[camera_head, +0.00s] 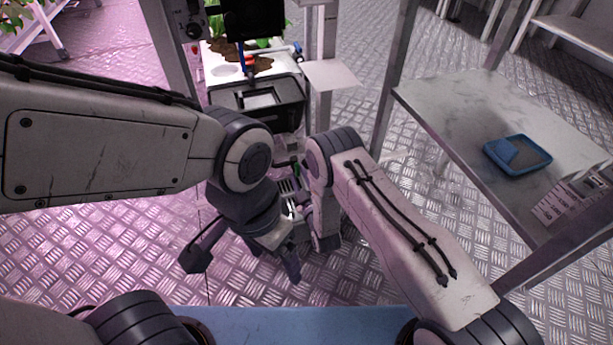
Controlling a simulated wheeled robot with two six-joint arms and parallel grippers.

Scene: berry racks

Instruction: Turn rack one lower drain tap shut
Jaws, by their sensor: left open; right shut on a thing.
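Rack one's lower drain tap cannot be made out for sure. A small green part (297,169) shows beside my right wrist, but I cannot tell what it belongs to. My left gripper (241,266) is open and empty, with its two dark fingers spread above the metal floor. My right gripper (289,174) is above it in the picture, behind the wrists and mostly hidden. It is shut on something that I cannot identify. A rack with a white planter (228,70), soil and green plants stands at the top centre.
A black bin (256,100) stands below the planter. A pale square plate (331,76) is by the rack post. At right, a grey table (470,107) holds a blue tray (517,155) and small boxes (560,205). Patterned metal floor lies open around my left gripper.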

